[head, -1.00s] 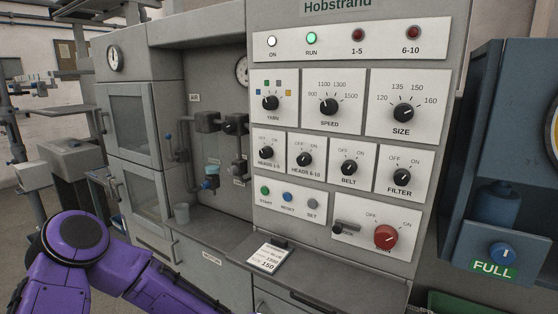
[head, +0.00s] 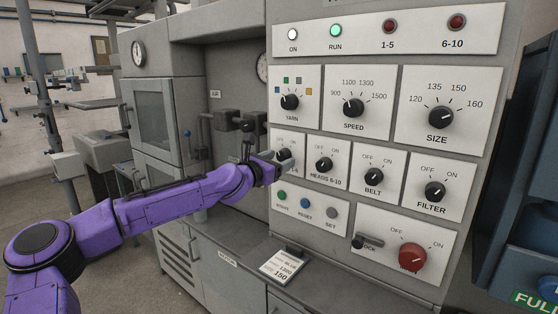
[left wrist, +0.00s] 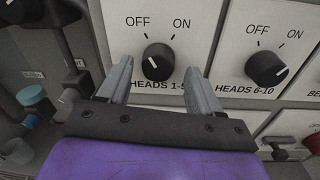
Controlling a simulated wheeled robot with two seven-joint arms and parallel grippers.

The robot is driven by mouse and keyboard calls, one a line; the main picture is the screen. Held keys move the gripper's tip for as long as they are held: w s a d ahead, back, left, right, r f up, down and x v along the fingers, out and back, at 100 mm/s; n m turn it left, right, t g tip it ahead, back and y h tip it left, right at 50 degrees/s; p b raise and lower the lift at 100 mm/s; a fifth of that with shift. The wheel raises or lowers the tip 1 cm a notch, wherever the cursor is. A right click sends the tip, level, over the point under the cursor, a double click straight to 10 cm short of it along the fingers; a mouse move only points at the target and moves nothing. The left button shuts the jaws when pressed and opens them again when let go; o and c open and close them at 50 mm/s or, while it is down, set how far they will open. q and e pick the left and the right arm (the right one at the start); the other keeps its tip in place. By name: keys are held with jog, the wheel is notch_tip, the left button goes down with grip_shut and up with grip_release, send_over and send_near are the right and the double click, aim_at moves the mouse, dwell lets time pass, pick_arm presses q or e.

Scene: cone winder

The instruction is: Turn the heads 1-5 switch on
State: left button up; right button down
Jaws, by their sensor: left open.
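The heads 1-5 switch (left wrist: 158,62) is a round black knob on a white plate with OFF at upper left and ON at upper right. Its white mark appears to lean toward OFF. My left gripper (left wrist: 160,70) is open, with one grey finger on each side of this knob; I cannot tell whether either touches it. In the head view the left gripper (head: 283,165) is at the same plate and hides much of the knob and its label. The 1-5 lamp (head: 389,26) is dark red, unlit. My right gripper is not in view.
The heads 6-10 knob (head: 324,164) is close on the right, with the yarn knob (head: 290,102) above and the start, reset and set buttons (head: 305,203) below. Pipes and valves (head: 235,122) stand in the recess at left. A card (head: 282,266) lies on the ledge.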

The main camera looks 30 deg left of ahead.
pick_arm(q)
jog(key=shift+w+a, duration=0.1)
jog(key=shift+w, duration=0.6)
jog(key=shift+s+r, duration=0.1)
